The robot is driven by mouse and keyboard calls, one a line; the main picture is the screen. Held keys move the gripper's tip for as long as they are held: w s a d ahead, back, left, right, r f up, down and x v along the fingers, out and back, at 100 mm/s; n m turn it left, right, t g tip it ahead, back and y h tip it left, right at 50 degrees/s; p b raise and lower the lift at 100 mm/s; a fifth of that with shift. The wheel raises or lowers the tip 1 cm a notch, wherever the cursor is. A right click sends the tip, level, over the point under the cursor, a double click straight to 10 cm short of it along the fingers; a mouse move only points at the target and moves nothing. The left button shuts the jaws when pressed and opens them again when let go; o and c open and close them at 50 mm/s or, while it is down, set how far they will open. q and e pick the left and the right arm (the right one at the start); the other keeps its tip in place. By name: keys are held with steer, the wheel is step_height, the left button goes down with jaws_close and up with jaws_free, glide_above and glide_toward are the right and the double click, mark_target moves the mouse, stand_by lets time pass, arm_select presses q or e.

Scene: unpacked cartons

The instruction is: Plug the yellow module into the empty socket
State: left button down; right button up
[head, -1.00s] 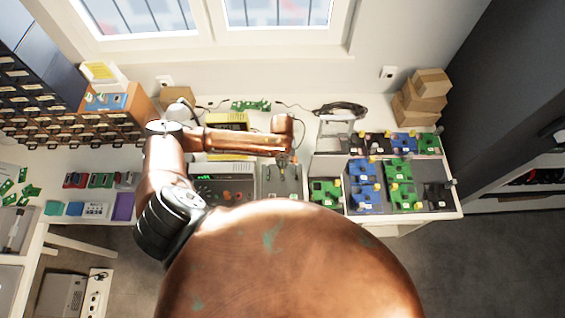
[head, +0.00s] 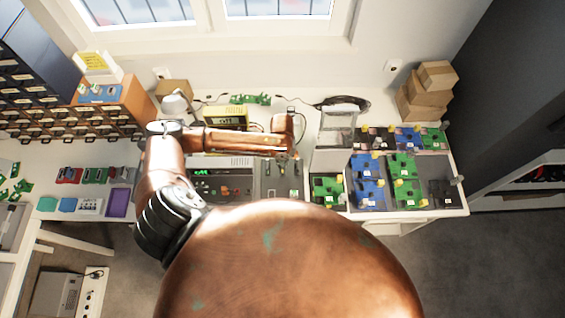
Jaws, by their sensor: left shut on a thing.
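My left gripper (head: 287,157) points down over the grey panel (head: 269,188) near the middle of the bench. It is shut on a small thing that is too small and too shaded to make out. Several yellow pieces (head: 399,160) sit on the green and blue circuit boards (head: 404,175) at the right of the bench; I cannot tell which is the yellow module, or whether it is the held thing. I cannot make out an empty socket. My right gripper is not in view.
A grey instrument with a green display (head: 221,185) stands left of the panel. A yellow box (head: 225,117) and a clear stand (head: 337,127) are behind. Cardboard boxes (head: 422,90) are stacked at the back right. My copper-coloured body part hides the front middle.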

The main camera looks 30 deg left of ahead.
arm_select(q)
steer(key=shift+w+p, duration=0.1)
steer(key=shift+p, duration=0.7)
stand_by(0.7)
steer(key=shift+f, duration=0.4)
stand_by(0.9)
steer(key=shift+p, duration=0.5)
steer(key=shift+f, duration=0.25)
stand_by(0.8)
steer(key=c, duration=2)
jaws_free()
steer(key=shift+r, duration=0.1)
step_height(320, 180, up, 12)
steer(key=shift+f, duration=0.1)
